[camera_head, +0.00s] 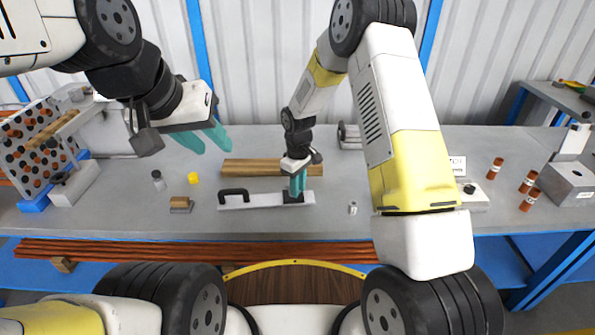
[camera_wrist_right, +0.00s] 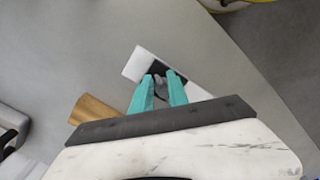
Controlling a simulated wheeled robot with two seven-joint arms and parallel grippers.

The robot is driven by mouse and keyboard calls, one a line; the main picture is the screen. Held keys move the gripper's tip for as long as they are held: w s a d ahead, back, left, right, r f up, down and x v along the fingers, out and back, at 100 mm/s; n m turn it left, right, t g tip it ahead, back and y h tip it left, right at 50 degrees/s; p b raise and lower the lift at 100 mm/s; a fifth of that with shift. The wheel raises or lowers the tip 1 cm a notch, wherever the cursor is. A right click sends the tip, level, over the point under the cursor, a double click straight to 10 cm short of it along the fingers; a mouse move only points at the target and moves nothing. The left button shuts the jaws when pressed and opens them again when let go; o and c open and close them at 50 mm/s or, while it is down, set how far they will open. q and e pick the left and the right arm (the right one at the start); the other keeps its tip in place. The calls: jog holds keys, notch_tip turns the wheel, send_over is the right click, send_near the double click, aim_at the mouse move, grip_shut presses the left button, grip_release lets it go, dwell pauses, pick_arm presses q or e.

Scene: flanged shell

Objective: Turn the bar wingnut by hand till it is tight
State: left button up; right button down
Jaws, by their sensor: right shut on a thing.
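A pale flat bar (camera_head: 262,201) with a black handle (camera_head: 233,195) at its left end lies on the grey table. My right gripper (camera_head: 297,193) points down at the bar's right end, on a dark pad. In the right wrist view, the right gripper (camera_wrist_right: 160,78) is shut on the dark grey wingnut (camera_wrist_right: 161,87), which sits between the teal fingertips. The bar's end (camera_wrist_right: 139,62) shows beyond it there. The fingers hide much of the wingnut in the head view. My left gripper (camera_head: 207,141) is open and empty, above the table to the upper left.
A wooden block (camera_head: 250,167) lies just behind the bar. A small wood-topped block (camera_head: 180,204), a yellow piece (camera_head: 194,178) and a small grey cylinder (camera_head: 158,180) stand to the left. A small metal part (camera_head: 352,208) lies to the right.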

dwell(0.8)
jog(key=c, duration=1.6)
grip_release()
jog(key=shift+r, duration=0.1)
notch_tip(320, 180, up, 8)
jog(key=shift+f, duration=0.2)
